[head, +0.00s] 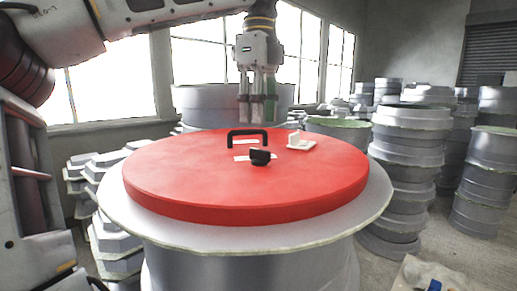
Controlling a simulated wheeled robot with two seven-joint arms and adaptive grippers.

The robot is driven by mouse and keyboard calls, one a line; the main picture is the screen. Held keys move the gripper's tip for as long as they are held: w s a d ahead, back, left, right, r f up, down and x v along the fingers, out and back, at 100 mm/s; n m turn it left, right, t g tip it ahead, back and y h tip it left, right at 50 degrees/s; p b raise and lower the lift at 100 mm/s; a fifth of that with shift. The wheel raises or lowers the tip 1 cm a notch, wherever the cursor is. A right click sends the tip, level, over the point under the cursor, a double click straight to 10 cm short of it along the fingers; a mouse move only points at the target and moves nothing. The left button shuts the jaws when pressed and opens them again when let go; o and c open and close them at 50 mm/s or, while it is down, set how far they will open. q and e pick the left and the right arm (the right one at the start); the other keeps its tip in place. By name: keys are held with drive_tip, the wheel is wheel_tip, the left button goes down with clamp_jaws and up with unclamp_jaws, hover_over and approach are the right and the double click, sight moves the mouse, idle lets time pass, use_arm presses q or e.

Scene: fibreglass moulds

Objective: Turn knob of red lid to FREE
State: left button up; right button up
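The round red lid (190,178) lies flat on a pale flanged mould. A black bridge handle (248,132) stands near its middle. A black knob (260,157) sits in front of the handle, its pointer towards the right. Pale label strips lie near the knob and handle, their lettering too small to read. A small white block on a plate (298,142) stands right of the handle. My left gripper (257,119) points down above the lid, behind the handle and apart from the knob. Its finger opening is unclear. My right gripper is out of view.
Stacked grey moulds (408,150) stand to the right, with more behind. A large grey mould (200,105) is behind the lid, and hexagonal moulds (105,175) are stacked at left. The air above the lid's front is clear.

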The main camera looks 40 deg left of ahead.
sight(258, 149)
use_arm(q)
drive_tip(key=shift+f+p, duration=0.4)
drive_tip(key=shift+f, duration=3.6)
clamp_jaws()
